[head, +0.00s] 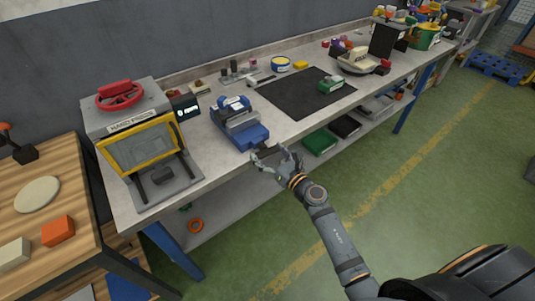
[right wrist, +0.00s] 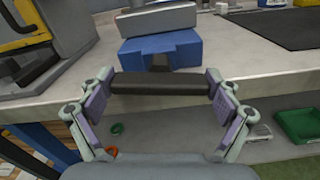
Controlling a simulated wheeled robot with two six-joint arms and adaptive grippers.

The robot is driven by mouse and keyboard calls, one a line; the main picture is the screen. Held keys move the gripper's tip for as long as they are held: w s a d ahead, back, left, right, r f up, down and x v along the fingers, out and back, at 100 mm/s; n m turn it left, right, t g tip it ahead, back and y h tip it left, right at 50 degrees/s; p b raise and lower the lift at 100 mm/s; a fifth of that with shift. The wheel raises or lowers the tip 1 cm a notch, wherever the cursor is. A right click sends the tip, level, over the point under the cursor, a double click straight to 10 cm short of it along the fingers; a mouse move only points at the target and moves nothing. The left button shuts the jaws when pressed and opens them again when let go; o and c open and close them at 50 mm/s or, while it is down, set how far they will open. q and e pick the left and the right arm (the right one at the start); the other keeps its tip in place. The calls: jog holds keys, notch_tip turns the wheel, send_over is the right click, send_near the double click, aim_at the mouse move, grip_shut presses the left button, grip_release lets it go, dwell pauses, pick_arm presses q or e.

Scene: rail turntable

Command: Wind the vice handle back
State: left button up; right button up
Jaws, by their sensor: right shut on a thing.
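The blue vice (head: 247,136) with grey jaws stands at the front edge of the grey workbench, left of the bench's middle. It also shows in the right wrist view (right wrist: 190,50). My right gripper (head: 272,155) is in front of the vice, at the bench edge. It is shut on the vice handle (right wrist: 160,86), a dark bar lying level across the right wrist view with a finger at each end. My left gripper is not in view.
A press with a yellow-framed guard (head: 140,146) and a red wheel (head: 119,95) stands left of the vice. A black mat (head: 290,98) with a green object (head: 331,85) lies to the right. A lower shelf holds green and black trays. The green floor in front is open.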

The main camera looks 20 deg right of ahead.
jog(key=shift+f+n, duration=0.1)
jog(key=shift+n, duration=0.2)
dwell(0.4)
jog(key=o, duration=0.9)
jog(key=shift+c, duration=0.2)
jog(key=v, duration=1.2)
